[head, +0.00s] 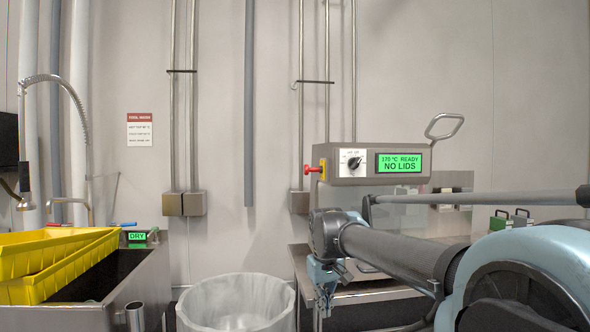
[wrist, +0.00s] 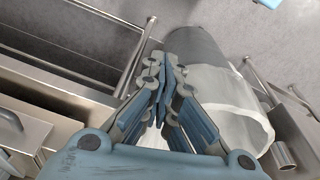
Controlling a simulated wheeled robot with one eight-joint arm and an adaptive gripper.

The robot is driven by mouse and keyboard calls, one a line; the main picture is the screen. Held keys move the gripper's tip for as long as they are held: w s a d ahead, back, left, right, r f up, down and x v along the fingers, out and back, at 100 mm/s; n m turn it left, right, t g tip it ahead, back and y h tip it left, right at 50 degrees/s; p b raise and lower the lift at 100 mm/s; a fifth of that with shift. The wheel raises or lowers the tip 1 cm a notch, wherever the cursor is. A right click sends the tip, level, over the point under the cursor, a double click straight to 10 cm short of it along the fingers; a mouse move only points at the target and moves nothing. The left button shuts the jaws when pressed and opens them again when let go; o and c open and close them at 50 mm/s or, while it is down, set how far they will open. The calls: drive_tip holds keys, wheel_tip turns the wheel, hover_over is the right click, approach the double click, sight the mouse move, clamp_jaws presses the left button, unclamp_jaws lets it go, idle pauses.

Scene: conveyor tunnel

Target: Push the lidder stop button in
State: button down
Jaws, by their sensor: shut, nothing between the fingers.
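The lidder (head: 352,180) is a grey metal box on the right, above a steel table. Its green display reads "170 °C READY NO LIDS". The button is not seen in the wrist view.
A white-lined bin (head: 236,302) stands left of my gripper, and also shows in the wrist view (wrist: 222,90). A steel sink (head: 150,285) with yellow crates (head: 60,262) is at the left. The steel table (head: 302,262) lies under the lidder. Space left of the button is clear.

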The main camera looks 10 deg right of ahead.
sight(313, 170)
drive_tip(key=w+a+r+n+h, duration=0.1)
drive_tip(key=w+a+r+n, duration=0.2)
drive_tip(key=w+r, duration=0.7)
drive_tip(key=w+a+r+n+g, duration=0.1)
drive_tip(key=w+a+r+n, duration=0.2)
drive_tip(key=r, duration=1.8)
drive_tip(key=w+a+r+n+g+h, duration=0.1)
drive_tip(key=w+a+r+n, duration=0.2)
drive_tip(key=w+r+n, duration=0.6)
drive_tip(key=w+r, duration=0.6)
drive_tip(key=w, duration=0.4)
drive_tip(key=shift+w+a+r+n+h, duration=0.2)
drive_tip(key=shift+a+r+n+h, duration=0.1)
drive_tip(key=shift+n, duration=0.1)
drive_tip(key=shift+f, duration=0.15)
drive_tip(key=d+f, duration=0.6)
drive_tip(key=f, duration=0.3)
drive_tip(key=shift+d+f, duration=0.2)
drive_tip(key=shift+d, duration=0.05)
